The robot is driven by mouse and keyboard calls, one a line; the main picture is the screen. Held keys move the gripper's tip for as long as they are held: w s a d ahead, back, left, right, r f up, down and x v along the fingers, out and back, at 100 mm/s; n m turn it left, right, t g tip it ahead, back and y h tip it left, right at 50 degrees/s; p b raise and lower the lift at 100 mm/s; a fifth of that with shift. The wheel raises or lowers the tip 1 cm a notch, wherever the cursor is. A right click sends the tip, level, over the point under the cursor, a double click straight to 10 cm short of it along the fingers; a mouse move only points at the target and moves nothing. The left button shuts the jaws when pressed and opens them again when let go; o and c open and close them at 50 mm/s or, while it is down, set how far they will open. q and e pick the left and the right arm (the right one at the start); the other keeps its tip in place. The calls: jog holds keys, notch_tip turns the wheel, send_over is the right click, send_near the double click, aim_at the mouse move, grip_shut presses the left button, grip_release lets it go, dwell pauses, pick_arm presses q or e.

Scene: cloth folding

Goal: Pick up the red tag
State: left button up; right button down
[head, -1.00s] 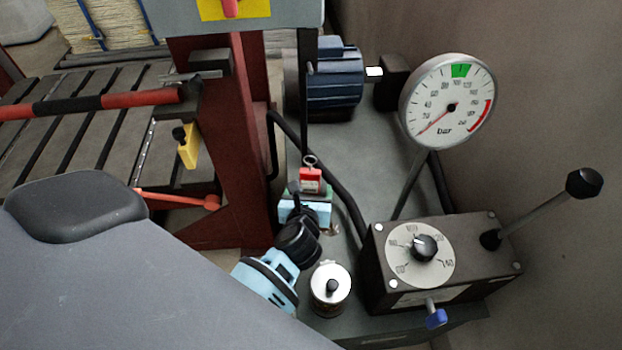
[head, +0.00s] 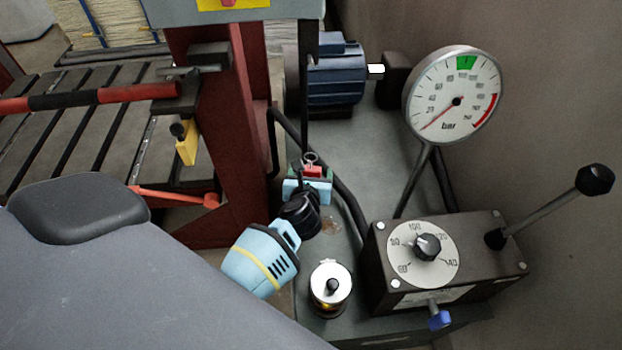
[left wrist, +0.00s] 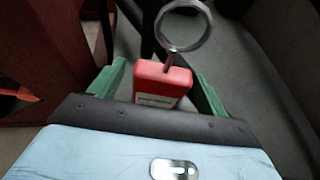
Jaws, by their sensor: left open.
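The red tag (head: 313,171) with a metal ring on top is near the black upright bar in the head view, partly hidden by my gripper. In the left wrist view the red tag (left wrist: 163,83) stands between the green fingers, with a pale label on its face and the ring above it. My left gripper (head: 309,180) has a light blue body and is open, its fingers on either side of the tag. I cannot tell whether they touch it. My right gripper is not in view.
A control box (head: 440,262) with a dial and lever stands at the right, below a pressure gauge (head: 455,95). A capped canister (head: 331,288) stands just right of my left wrist. A red-brown column (head: 215,140) rises at left. A black hose (head: 348,200) runs close by.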

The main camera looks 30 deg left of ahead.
aim_at(311, 162)
pick_arm(q)
jog(key=shift+c, duration=0.3)
jog(key=c, duration=1)
jog(key=shift+r, duration=0.15)
jog(key=shift+r, duration=0.25)
notch_tip(311, 162, up, 3)
jog(key=shift+r+p, duration=0.15)
jog(key=shift+p, duration=0.7)
jog(key=s+a, duration=0.3)
jog(key=a, duration=0.1)
jog(key=s+a+p, duration=0.1)
jog(key=s+a, duration=0.3)
jog(key=a, duration=0.1)
jog(key=s+a, duration=0.4)
jog(key=a, duration=0.1)
jog(key=shift+a+f+p, duration=0.2)
jog(key=shift+f+p, duration=0.05)
jog(key=shift+p, duration=0.1)
